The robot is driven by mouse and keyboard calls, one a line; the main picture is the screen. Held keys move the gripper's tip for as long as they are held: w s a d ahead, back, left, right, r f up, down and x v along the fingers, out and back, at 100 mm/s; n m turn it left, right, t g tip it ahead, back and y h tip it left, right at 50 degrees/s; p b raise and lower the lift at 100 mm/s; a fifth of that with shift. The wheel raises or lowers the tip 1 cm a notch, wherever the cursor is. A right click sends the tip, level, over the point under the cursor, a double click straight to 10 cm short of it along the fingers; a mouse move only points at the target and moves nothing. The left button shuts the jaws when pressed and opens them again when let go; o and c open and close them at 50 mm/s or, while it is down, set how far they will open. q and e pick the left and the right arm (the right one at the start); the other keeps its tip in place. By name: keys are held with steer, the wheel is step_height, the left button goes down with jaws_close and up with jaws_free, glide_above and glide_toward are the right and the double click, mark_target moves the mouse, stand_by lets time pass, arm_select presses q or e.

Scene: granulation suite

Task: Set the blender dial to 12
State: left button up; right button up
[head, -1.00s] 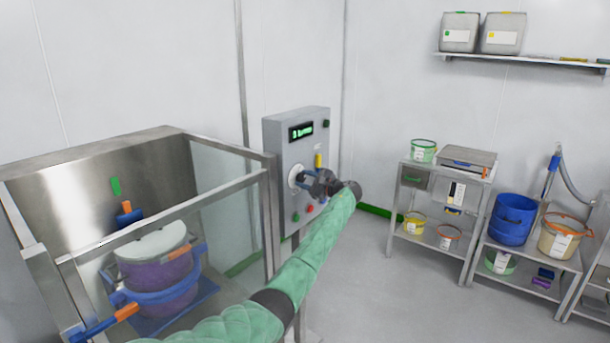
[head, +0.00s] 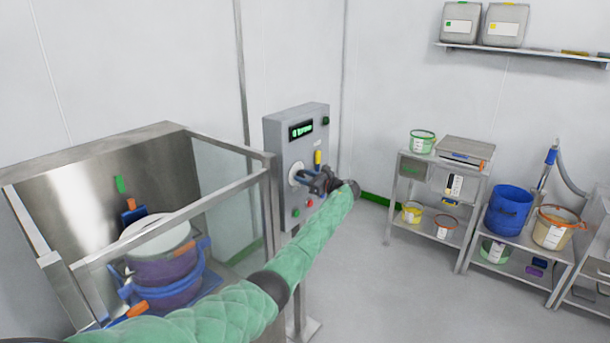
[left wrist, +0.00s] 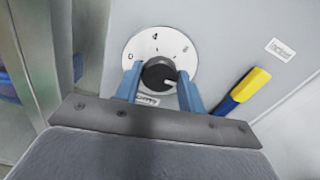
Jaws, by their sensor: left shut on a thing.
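The blender's grey control box (head: 313,135) has a lit green display (head: 301,130) reading a digit and "turns"; the digit is too small to be sure of. Below it is the dial's round white plate (head: 295,172). In the left wrist view, the black dial knob (left wrist: 158,72) sits on the white plate (left wrist: 170,45), its white mark toward the lower right. Marks along the plate's upper edge are too blurred to read surely. My left gripper (head: 306,178) is shut on the knob, a blue finger on each side (left wrist: 160,80). My right gripper is out of view.
A yellow-and-blue handle (left wrist: 242,92) is right of the knob, close to my finger. A steel-framed glass guard (head: 225,165) stands left of the box, around a purple drum (head: 160,268) with a white lid. Racks with tubs (head: 440,190) stand at the right; floor between is clear.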

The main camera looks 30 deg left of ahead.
arm_select(q)
steer(key=shift+f, duration=0.15)
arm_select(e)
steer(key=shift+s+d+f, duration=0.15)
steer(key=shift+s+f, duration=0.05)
arm_select(q)
steer(key=o, duration=1)
steer(key=shift+c, duration=0.2)
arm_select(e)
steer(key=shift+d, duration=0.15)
arm_select(q)
steer(key=shift+d, duration=0.45)
steer(key=d+b, duration=0.3)
steer(key=d, duration=0.4)
steer(key=shift+s, duration=0.25)
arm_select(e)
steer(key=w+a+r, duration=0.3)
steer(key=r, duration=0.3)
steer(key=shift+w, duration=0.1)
